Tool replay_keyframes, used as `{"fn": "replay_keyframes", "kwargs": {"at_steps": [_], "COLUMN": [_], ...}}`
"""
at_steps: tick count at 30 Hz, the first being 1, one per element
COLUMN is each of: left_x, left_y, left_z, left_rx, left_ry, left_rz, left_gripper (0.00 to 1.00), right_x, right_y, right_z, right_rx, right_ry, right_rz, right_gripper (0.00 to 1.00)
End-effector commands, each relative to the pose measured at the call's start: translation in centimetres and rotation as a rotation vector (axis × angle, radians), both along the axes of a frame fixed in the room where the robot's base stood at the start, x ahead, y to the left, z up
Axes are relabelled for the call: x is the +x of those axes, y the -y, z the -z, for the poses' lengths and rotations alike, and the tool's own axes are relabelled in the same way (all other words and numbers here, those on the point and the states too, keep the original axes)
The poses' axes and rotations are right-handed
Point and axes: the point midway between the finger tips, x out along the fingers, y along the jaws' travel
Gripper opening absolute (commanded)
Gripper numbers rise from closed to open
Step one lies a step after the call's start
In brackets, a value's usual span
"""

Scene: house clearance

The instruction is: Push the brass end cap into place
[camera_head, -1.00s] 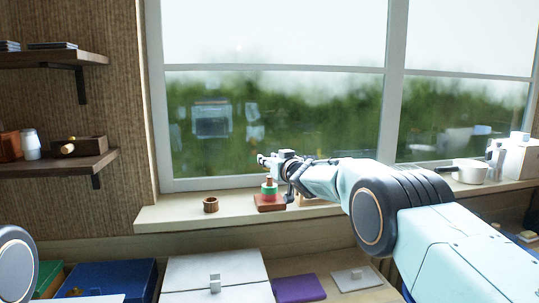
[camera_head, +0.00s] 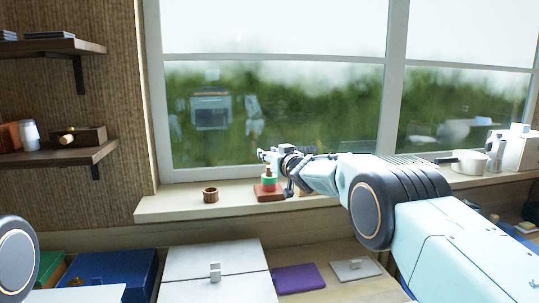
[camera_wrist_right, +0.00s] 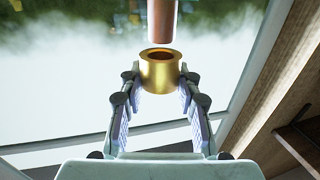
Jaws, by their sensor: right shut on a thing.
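My right gripper (camera_wrist_right: 160,92) is shut on the brass end cap (camera_wrist_right: 160,74) in the right wrist view. The cap is a short gold ring with its open hollow facing the camera and up. The end of a copper-coloured rod (camera_wrist_right: 162,22) is just beyond the cap, nearly in line with it. In the head view my right gripper (camera_head: 272,157) is above the windowsill, small and in front of the window; the cap and rod are not clear there. My left gripper is out of view.
A red and green stacked object (camera_head: 268,186) stands on the windowsill (camera_head: 165,209) below my right gripper, with a wooden ring (camera_head: 210,195) to its left. A saucepan (camera_head: 467,162) is at the right. Boxes and a purple folder (camera_head: 297,278) lie below.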

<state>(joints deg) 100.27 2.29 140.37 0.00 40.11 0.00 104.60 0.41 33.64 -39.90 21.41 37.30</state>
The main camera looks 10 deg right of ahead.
Motion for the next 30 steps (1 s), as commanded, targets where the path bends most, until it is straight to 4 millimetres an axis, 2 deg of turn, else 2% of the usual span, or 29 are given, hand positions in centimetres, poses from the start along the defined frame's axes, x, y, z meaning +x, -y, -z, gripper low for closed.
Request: {"fn": "replay_keyframes", "kwargs": {"at_steps": [16, 30], "left_x": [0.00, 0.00], "left_y": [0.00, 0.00], "left_z": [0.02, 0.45], "left_rx": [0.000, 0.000], "left_ry": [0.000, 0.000], "left_rz": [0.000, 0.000], "left_gripper": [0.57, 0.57], "right_x": [0.00, 0.00], "right_y": [0.01, 0.00], "right_z": [-0.01, 0.76], "right_rx": [0.000, 0.000], "right_ry": [0.001, 0.001], "right_rz": [0.000, -0.001], "right_gripper": [0.03, 0.03]}}
